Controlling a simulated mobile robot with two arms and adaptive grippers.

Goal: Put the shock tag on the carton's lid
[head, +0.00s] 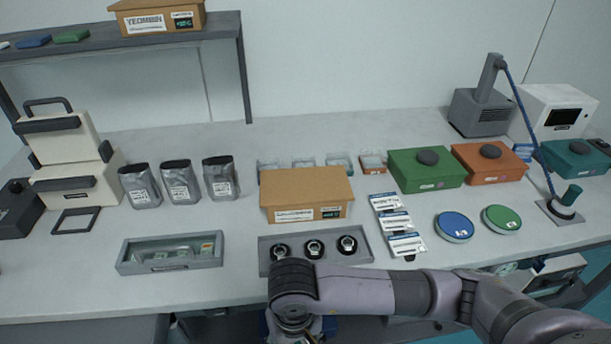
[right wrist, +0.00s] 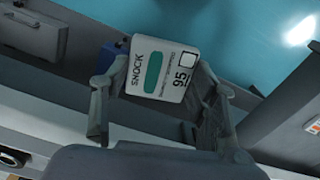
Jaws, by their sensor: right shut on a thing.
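A brown carton (head: 306,187) sits on the table near the middle of the head view. Its flat lid is bare and it has a white label on the front. My right arm reaches in from the right, in front of the carton, with its wrist low at the table's front edge. My right gripper (right wrist: 158,88) is shut on the shock tag (right wrist: 154,66) in the right wrist view. The tag is a white card with a green bar, "SHOCK" and "95" on it. The tag cannot be made out in the head view. My left gripper is not in view.
A grey tray with three round black items (head: 316,262) lies just before the carton. Another tray (head: 125,258) is to its left, with silver pouches (head: 181,185) behind. Printed packets (head: 390,203) lie close on the right. A second carton (head: 160,18) stands on the shelf.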

